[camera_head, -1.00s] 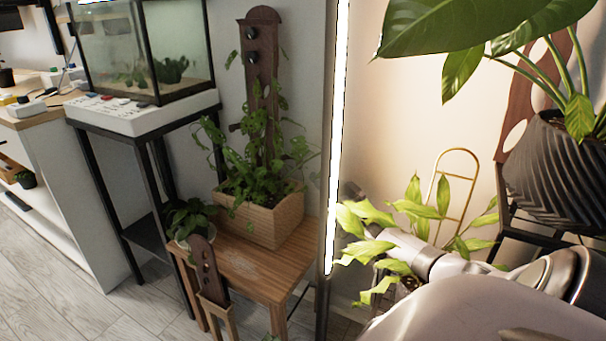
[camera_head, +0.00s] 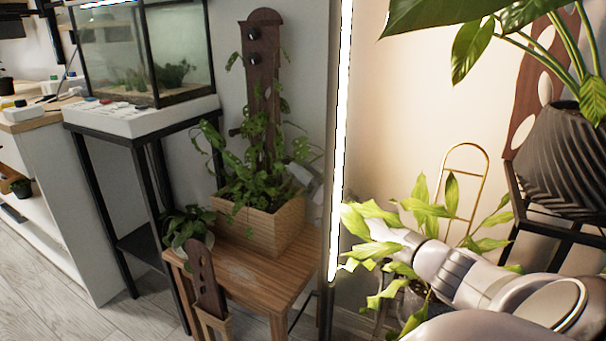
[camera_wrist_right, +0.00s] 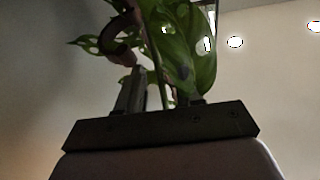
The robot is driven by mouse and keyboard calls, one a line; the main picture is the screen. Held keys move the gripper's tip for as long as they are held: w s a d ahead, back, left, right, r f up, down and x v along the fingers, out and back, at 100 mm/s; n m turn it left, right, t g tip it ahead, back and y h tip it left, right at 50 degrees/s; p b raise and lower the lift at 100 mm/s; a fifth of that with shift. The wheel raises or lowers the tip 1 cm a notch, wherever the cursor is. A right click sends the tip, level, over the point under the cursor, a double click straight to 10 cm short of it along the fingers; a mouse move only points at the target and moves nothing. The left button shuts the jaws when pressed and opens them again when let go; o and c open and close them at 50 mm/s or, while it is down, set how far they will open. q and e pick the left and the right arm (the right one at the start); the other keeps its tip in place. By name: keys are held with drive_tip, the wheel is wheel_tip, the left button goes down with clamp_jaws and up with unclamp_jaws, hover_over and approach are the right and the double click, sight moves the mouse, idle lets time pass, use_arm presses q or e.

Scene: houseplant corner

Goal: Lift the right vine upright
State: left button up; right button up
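A wooden planter box (camera_head: 278,228) holds a leafy plant with a dark brown upright board (camera_head: 263,95) behind it. Leafy vine stems (camera_head: 302,150) lean out on the planter's right side. My right arm comes in from the right, behind a bright vertical strip. My right gripper (camera_head: 304,176) shows partly as a pale shape beside those right-hand leaves. In the right wrist view my right gripper (camera_wrist_right: 166,100) has its fingers apart, with a thin stem and a large leaf (camera_wrist_right: 186,45) between and in front of them. My left gripper is out of view.
The planter stands on a wooden stool (camera_head: 255,268) with a small potted plant (camera_head: 187,228) at its left. A glowing vertical strip (camera_head: 340,130) crosses the view. A glass tank (camera_head: 150,55) stands at left, and a black ribbed pot (camera_head: 565,165) at right.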

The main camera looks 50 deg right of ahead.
drive_tip(key=shift+w+r, duration=0.1)
drive_tip(key=shift+w, duration=0.05)
